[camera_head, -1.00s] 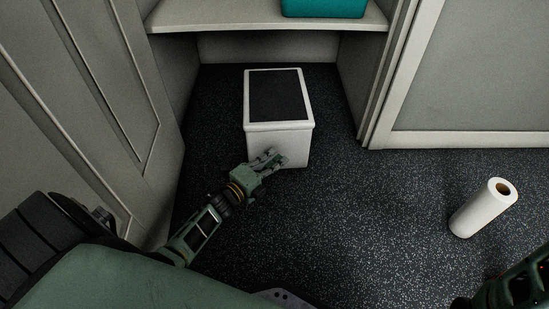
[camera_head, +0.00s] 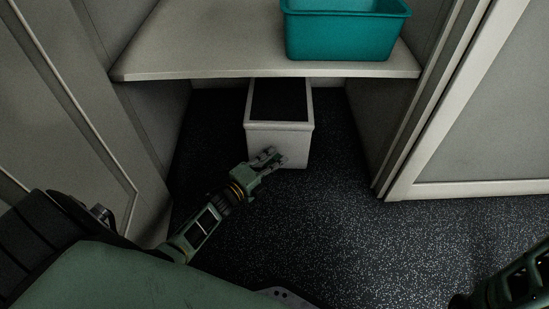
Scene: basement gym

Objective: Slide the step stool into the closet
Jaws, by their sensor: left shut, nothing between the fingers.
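The step stool (camera_head: 279,139) is a white box with a black top pad. It stands on the dark floor inside the closet, with its rear part hidden under the closet shelf (camera_head: 190,62). My left gripper (camera_head: 272,158) is shut and empty, with its fingers at the lower front face of the stool; it appears to touch it. Of my right arm (camera_head: 518,277) only a part shows at the bottom right corner, and its gripper is out of view.
A teal bin (camera_head: 345,36) sits on the shelf above the stool. An open door panel (camera_head: 75,120) stands at the left, and a sliding door or wall panel (camera_head: 475,125) at the right. The speckled floor (camera_head: 350,235) in front is clear.

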